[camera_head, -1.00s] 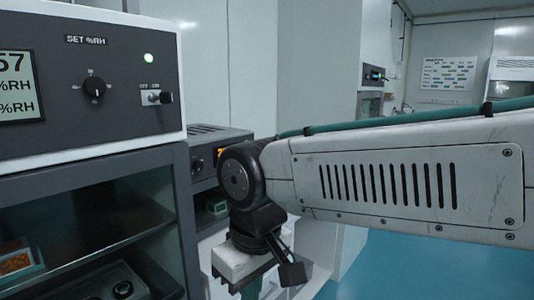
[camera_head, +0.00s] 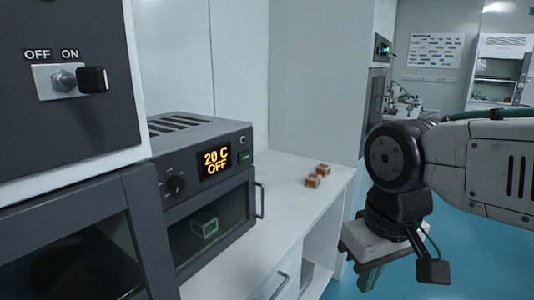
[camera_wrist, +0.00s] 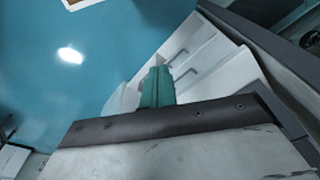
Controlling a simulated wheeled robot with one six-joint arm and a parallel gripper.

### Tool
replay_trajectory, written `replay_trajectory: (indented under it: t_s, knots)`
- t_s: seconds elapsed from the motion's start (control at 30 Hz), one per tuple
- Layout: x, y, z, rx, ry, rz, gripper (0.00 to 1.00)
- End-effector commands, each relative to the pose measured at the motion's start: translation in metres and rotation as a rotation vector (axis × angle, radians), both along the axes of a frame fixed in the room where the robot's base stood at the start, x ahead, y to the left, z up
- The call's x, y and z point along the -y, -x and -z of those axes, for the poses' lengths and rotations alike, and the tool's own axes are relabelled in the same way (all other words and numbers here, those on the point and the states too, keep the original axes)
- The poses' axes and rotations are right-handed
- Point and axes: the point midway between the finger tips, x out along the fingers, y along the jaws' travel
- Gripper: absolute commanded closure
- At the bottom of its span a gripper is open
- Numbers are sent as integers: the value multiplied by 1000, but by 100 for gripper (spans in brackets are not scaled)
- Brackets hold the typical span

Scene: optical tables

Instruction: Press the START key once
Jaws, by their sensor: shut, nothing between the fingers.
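A small grey oven (camera_head: 215,135) stands on the white bench, its display (camera_head: 215,160) reading "20 C OFF" in orange. A small green key (camera_head: 243,157) sits right of the display, under a small round light or button. Its lettering is too small to read, so I cannot tell for sure that it is START. A dial (camera_head: 175,186) is left of the display. My gripper (camera_head: 369,277) hangs low at the right, past the bench's edge and well apart from the oven, pointing down. Its green fingers (camera_wrist: 157,88) are together and empty in the wrist view.
A larger cabinet with an OFF/ON switch (camera_head: 76,80) stands at the near left. The oven's door handle (camera_head: 260,200) sticks out. Small orange-and-white boxes (camera_head: 317,175) lie on the white bench (camera_head: 285,195). Blue floor is free at the right.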

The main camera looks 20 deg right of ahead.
Motion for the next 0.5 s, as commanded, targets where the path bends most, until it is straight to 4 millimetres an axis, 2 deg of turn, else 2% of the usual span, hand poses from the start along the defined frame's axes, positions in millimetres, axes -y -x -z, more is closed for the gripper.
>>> replay_trajectory:
  t_s: [0.27, 0.33, 0.43, 0.5]
  knots:
    - [0, -1, 0, 1, -2, 3, 100]
    - [-3, -7, -2, 9, -21, 28, 100]
    - [-12, -33, -8, 40, -98, 136, 100]
    - [-22, -66, -16, 72, -191, 270, 100]
